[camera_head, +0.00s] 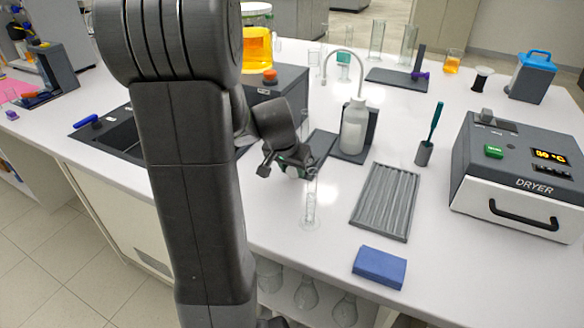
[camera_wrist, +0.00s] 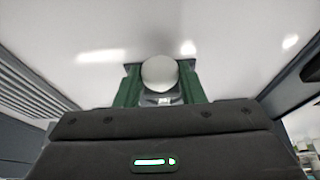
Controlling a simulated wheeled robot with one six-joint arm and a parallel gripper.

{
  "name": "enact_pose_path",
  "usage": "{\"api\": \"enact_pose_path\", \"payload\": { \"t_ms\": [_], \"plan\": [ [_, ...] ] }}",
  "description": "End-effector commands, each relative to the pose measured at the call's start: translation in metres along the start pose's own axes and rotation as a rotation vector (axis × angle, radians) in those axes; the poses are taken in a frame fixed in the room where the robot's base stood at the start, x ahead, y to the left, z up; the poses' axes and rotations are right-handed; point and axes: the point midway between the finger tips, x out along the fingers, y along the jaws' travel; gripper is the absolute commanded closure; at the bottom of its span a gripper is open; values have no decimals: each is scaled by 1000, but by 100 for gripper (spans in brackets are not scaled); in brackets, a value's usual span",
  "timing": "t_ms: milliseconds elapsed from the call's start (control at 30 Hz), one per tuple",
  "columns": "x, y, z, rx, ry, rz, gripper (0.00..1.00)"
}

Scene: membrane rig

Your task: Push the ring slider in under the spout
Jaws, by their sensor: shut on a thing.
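My gripper (camera_head: 303,176) is low over the bench front, left of the white wash bottle (camera_head: 354,125). In the wrist view its green fingers (camera_wrist: 160,88) are shut on a round pale grey thing (camera_wrist: 160,71), which I cannot identify for sure. A clear glass cylinder (camera_head: 311,207) stands upright just below the gripper in the head view; I cannot tell whether they touch. A thin curved spout (camera_head: 340,50) rises from the bottle and bends left. I cannot make out the ring slider for certain; my arm hides part of the bench.
A grooved grey rack (camera_head: 386,201) lies right of the cylinder, with a blue block (camera_head: 379,267) in front. The dryer (camera_head: 520,170) stands at the right. A small pen cup (camera_head: 424,153) stands behind the rack. Dark box (camera_head: 285,82) is behind my arm. The bench's front edge is close.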

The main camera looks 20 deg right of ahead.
Motion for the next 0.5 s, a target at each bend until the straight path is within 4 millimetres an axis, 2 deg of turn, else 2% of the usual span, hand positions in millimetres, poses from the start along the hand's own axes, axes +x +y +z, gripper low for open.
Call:
{"api": "enact_pose_path", "payload": {
  "t_ms": [167,500],
  "plan": [
    [4,-1,-13,3,2,0,100],
    [22,0,-58,2,3,0,100]
  ]
}}
